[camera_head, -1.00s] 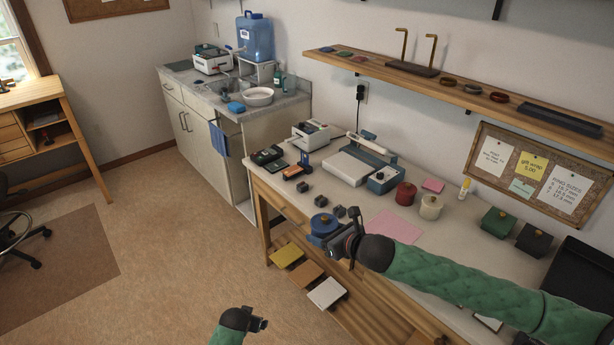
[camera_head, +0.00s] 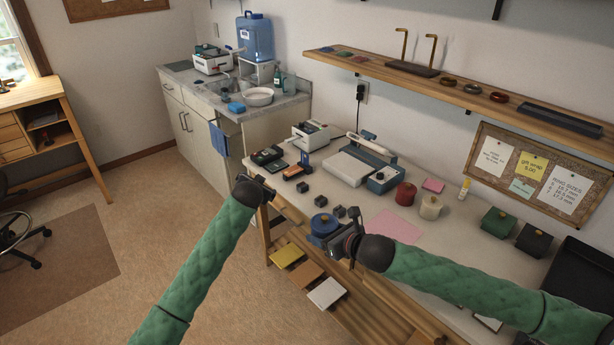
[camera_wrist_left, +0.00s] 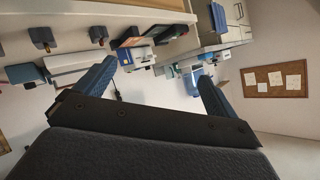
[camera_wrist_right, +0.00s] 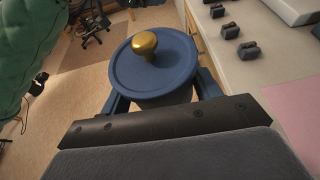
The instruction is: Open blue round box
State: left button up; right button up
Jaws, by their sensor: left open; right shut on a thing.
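The blue round box (camera_head: 323,224) has a blue lid with a gold knob (camera_wrist_right: 145,43). It is at the front edge of the workbench, and the lid is on it in the right wrist view. My right gripper (camera_wrist_right: 162,103) is shut around the sides of the box, one finger on each side. In the head view the right gripper (camera_head: 336,240) partly hides the box. My left gripper (camera_head: 262,188) is open and empty near the bench's front left corner, left of the box. Its spread fingers (camera_wrist_left: 150,88) show in the left wrist view.
The workbench (camera_head: 352,199) holds small dark blocks (camera_head: 320,201), a pink sheet (camera_head: 394,226), a red round box (camera_head: 405,194) and a cream one (camera_head: 430,207). A scale-like device (camera_head: 350,167) stands behind. Coloured boards (camera_head: 306,274) lie on the lower shelf.

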pick_arm(q)
jog(key=w+d+r+m+t+h, duration=0.1)
jog(key=w+d+r+m+t, duration=0.1)
jog(key=r, duration=0.8)
jog(key=w+d+r+m+t+h, duration=0.1)
jog(key=w+d+r+m+t, duration=0.1)
jog(key=r, duration=0.9)
jog(key=w+d+r+m+t, duration=0.2)
jog(key=r+t, duration=0.1)
jog(key=r, duration=0.7)
jog(key=s+d+r+m+h, duration=0.3)
jog(key=d+r+m+h, duration=0.25)
jog(key=r+m, duration=0.3)
jog(key=s+d+r+m+h, duration=0.3)
jog(key=d+r+m+h, duration=0.3)
jog(key=r, duration=0.4)
jog(key=s+d+f+m+g+h, duration=0.3)
jog(key=s+d+m+g+h, duration=0.4)
jog(key=m+g, duration=0.65)
jog(key=m+g+y, duration=0.8)
jog(key=m+y, duration=0.9)
jog(key=m, duration=0.2)
send_near(323, 217)
jog(key=shift+h, duration=0.25)
jog(key=x, duration=0.9)
jog(key=shift+a+f, duration=0.15)
jog(key=shift+f, duration=0.15)
